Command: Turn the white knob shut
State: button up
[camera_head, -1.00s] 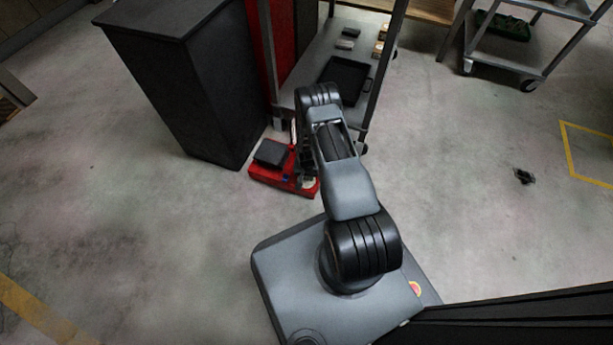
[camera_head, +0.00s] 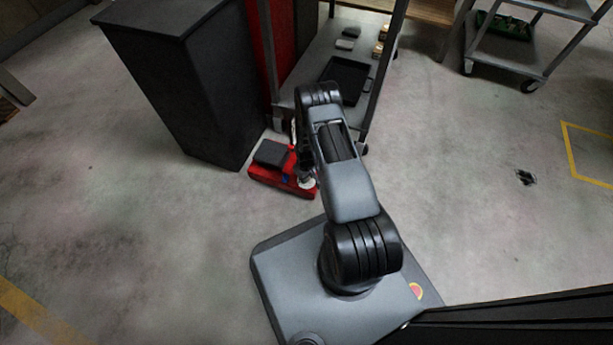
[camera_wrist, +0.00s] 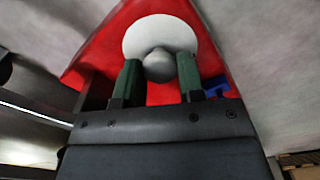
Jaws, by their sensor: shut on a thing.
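The white knob (camera_wrist: 160,35) shows in the wrist view as a wide pale disc with a grey rounded middle, set on a red body. My gripper (camera_wrist: 160,75) has its two green-padded fingers on either side of the knob's grey middle, shut on it. In the head view the red unit (camera_head: 280,183) stands on the floor beside the dark cabinet, and the knob (camera_head: 308,183) is a small pale patch partly hidden by my arm. The knob's exact turn angle cannot be told.
A black box (camera_head: 271,153) sits on the red unit. A tall dark cabinet (camera_head: 190,80) stands close on the left. A grey shelf cart (camera_head: 310,72) with a black tray (camera_head: 345,82) stands behind. A small blue part (camera_wrist: 215,86) lies right of my fingers. The floor at left is clear.

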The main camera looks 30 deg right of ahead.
jog(key=shift+n, duration=0.6)
jog(key=o, duration=0.9)
jog(key=shift+r, duration=0.1)
notch_tip(320, 180, up, 14)
jog(key=p, duration=0.6)
